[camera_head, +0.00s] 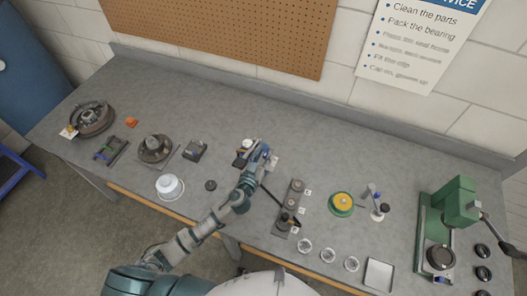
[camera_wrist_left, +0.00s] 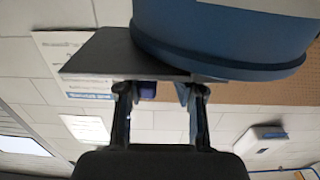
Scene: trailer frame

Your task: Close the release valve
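My left gripper (camera_head: 260,157) is over the middle of the workbench, by a small object with a white top (camera_head: 245,146) that it partly covers. In the left wrist view the gripper's two fingers (camera_wrist_left: 160,95) stand apart. A grey plate (camera_wrist_left: 110,52) and a large blue rounded body (camera_wrist_left: 220,35) lie beyond the fingertips, with a small dark purple piece between the fingers; I cannot tell whether they touch it. A grey block with round knobs and tags (camera_head: 293,195) stands right of my forearm, a dark lever beside it. I cannot tell which part is the release valve. My right gripper is not visible.
The grey workbench (camera_head: 330,150) holds a flywheel-like part (camera_head: 92,118), a white bowl (camera_head: 170,187), a yellow-and-green disc (camera_head: 342,203), several small clear dishes, a white tray (camera_head: 379,274) and a green press (camera_head: 455,205). The bench's back strip is mostly clear.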

